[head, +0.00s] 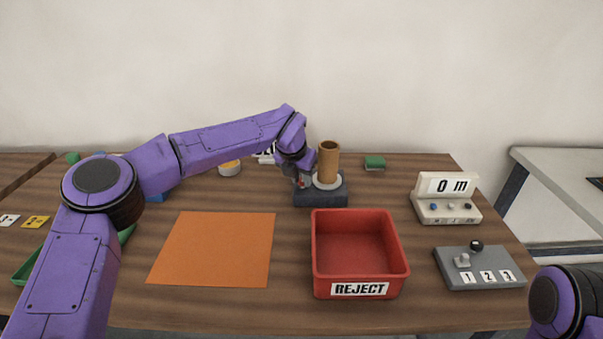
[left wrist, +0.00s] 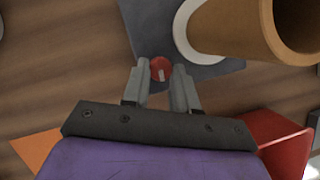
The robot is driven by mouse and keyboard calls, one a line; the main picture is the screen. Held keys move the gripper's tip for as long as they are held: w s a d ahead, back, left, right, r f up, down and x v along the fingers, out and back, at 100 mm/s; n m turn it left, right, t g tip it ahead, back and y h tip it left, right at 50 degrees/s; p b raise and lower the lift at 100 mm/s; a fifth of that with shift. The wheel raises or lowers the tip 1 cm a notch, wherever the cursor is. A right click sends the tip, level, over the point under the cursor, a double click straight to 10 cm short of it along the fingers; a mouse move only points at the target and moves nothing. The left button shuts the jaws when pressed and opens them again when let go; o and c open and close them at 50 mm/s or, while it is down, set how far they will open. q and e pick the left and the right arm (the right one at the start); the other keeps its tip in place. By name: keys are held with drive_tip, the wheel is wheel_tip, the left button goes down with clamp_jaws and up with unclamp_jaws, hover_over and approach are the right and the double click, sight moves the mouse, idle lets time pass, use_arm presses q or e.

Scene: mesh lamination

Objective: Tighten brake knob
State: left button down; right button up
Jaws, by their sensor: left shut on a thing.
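The brake knob (left wrist: 160,69) is small, round and red with a pale mark, on a dark grey base (left wrist: 211,71). In the left wrist view my left gripper (left wrist: 160,80) has its two fingers on either side of the knob, shut on it. In the head view the base (head: 320,200) stands at the back middle of the table, and my left gripper (head: 299,178) reaches its left side. A brown tube (head: 328,160) stands upright on a white disc (head: 327,183) on the base. My right gripper is out of view.
A red REJECT bin (head: 361,291) stands in front of the base, with an orange sheet (head: 212,250) to its left. A display box (head: 446,207) and a grey switch panel (head: 481,277) are at the right. A green block (head: 374,162) lies behind.

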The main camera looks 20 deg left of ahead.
use_arm(q)
drive_tip(key=m+p, duration=0.1)
drive_tip(key=m+h+p, duration=0.1)
drive_tip(key=m+p, duration=0.1)
drive_tip(key=m+h+p, duration=0.1)
drive_tip(key=m+p, duration=0.1)
drive_tip(key=shift+w+a+r+g, duration=0.1)
drive_tip(key=shift+a+r+g, duration=0.15)
drive_tip(key=shift+g, duration=0.15)
drive_tip(key=m+p, duration=0.2)
drive_tip(key=m, duration=0.1)
drive_tip(key=shift+w+a+g+h, duration=0.1)
drive_tip(key=shift+g+h, duration=0.2)
drive_tip(key=shift+h, duration=0.1)
drive_tip(key=shift+w+f+m+g+h, duration=0.1)
drive_tip(key=shift+m+g+h, duration=0.2)
drive_tip(key=shift+m, duration=0.5)
drive_tip(key=m+g, duration=0.1)
drive_tip(key=m, duration=0.1)
drive_tip(key=shift+w+a+m+p, duration=0.1)
drive_tip(key=shift+w+m+p, duration=0.05)
drive_tip(key=shift+m+p, duration=0.25)
drive_tip(key=m+g, duration=0.1)
drive_tip(key=m, duration=0.2)
drive_tip(key=shift+w+f+m, duration=0.1)
drive_tip(key=shift+w+m, duration=0.05)
drive_tip(key=shift+m, duration=0.15)
drive_tip(key=shift+m+g+b, duration=0.3)
drive_tip(key=shift+m, duration=0.1)
